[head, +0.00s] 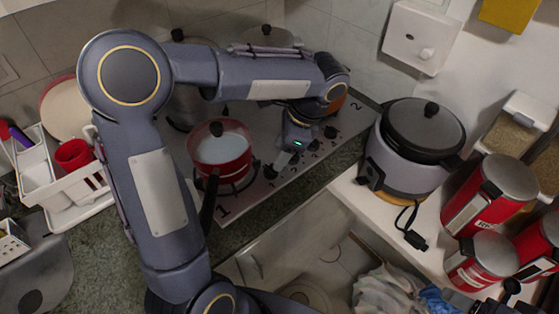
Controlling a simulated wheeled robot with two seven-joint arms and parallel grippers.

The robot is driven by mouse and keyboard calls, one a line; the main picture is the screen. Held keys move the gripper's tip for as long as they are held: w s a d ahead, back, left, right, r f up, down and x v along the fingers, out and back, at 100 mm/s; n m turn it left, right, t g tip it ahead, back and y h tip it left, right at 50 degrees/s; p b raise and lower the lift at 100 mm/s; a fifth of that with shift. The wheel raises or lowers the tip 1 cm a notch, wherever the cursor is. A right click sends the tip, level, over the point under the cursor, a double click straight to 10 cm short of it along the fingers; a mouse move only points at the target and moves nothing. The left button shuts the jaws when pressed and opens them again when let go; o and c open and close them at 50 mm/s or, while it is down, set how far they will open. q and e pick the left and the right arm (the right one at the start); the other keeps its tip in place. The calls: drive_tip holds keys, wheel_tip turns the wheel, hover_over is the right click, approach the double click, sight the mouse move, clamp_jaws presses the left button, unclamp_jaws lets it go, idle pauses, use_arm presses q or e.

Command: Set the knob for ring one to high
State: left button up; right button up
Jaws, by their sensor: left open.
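The stove top (256,192) has a row of dark knobs along its front edge. The nearest knob (270,171) is close to the printed "1" (223,211). Further knobs (313,145) run back toward the printed "2" at the far end. My right gripper is not visible.
Steel pots stand behind my left arm. A rice cooker (411,150) and red canisters (490,195) stand at the right. A white dish rack (60,180) is at the left.

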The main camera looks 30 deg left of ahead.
sight(271, 171)
use_arm(q)
drive_tip(key=shift+m, duration=0.3)
drive_tip(key=x, duration=0.2)
drive_tip(key=w+x, duration=0.1)
drive_tip(key=x, duration=0.5)
drive_tip(key=shift+w+d+f, duration=0.1)
drive_tip(key=shift+w+f, duration=0.15)
drive_tip(key=shift+w, duration=0.05)
drive_tip(key=c, duration=1)
drive_tip(key=m+t, duration=0.1)
drive_tip(key=m, duration=0.2)
drive_tip(key=shift+s+r+y+p, duration=0.1)
drive_tip(key=shift+s+y+p, duration=0.05)
drive_tip(key=shift+y+p, duration=0.25)
drive_tip(key=m+t, duration=0.1)
drive_tip(key=m, duration=0.1)
drive_tip(key=shift+m, duration=0.4)
drive_tip(key=o, duration=1)
